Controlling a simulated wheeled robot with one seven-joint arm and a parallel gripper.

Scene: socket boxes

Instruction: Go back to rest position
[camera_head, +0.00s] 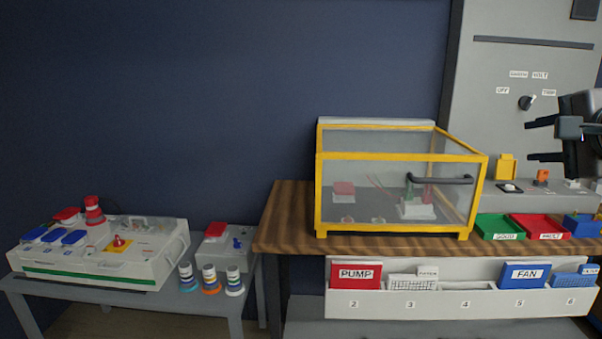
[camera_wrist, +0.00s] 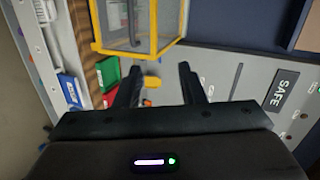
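My gripper (camera_head: 537,140) is at the right edge of the head view, in front of the grey panel (camera_head: 500,65). Its two dark fingers are apart and nothing is between them. In the wrist view the gripper (camera_wrist: 158,80) also shows open and empty, and the panel with a SAFE label (camera_wrist: 284,88) is turned sideways there. The gripper hangs in the air. Most of the arm is outside the head view.
A yellow-framed clear box (camera_head: 390,235) stands on the wooden table (camera_head: 285,215). Green (camera_head: 499,227) and red (camera_head: 538,227) trays sit right of it. A numbered rack (camera_head: 455,303) is below. A lower table (camera_head: 90,292) at left carries a white unit (camera_head: 150,265).

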